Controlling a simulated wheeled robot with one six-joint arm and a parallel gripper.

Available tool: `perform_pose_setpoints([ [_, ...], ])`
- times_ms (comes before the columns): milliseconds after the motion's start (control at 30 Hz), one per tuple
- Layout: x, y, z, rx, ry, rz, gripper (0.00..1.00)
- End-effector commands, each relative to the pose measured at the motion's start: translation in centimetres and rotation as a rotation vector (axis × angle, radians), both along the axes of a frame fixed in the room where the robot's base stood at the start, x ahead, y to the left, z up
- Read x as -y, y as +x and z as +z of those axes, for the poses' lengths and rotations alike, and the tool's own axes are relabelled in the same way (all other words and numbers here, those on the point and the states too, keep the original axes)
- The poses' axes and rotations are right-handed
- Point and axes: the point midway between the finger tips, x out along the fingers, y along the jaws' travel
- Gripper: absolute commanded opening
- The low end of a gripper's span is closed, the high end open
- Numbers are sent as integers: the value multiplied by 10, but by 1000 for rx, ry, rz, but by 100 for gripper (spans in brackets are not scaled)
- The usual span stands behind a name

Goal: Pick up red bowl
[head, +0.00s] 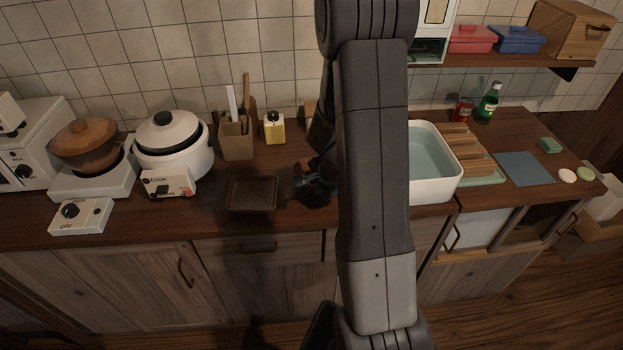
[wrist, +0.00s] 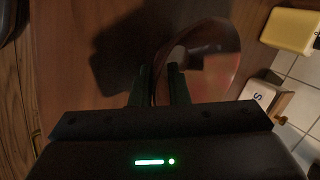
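The red bowl (wrist: 218,72) shows dark reddish-brown and shadowed in the wrist view, on the brown counter in front of my gripper. My gripper (wrist: 159,78) has its two fingers apart, one on each side of the bowl's left rim. A gap shows between the fingers, and I cannot see them pressing on the rim. In the head view my gripper (head: 312,188) is low over the counter, right of a brown tray. My own arm hides most of that spot, and the bowl cannot be clearly made out there.
The brown tray (head: 253,194) lies left of my gripper. A yellow bottle (head: 274,127) and a utensil holder (head: 237,138) stand behind. A rice cooker (head: 172,147) and a pot (head: 85,146) are farther left. A white basin (head: 437,190) is right of my arm.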

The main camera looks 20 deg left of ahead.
Motion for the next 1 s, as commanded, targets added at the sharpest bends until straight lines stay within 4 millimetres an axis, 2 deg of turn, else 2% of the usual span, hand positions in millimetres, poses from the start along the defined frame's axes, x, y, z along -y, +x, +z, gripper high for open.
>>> perform_pose_setpoints([
  [167, 0, 0, 0, 0, 0, 0, 15],
  [267, 0, 0, 0, 0, 0, 0, 0],
  [633, 0, 0, 3, 0, 0, 1, 0],
  [767, 0, 0, 19, 1, 0, 3, 0],
  [1000, 0, 0, 69, 2, 1, 3, 0],
])
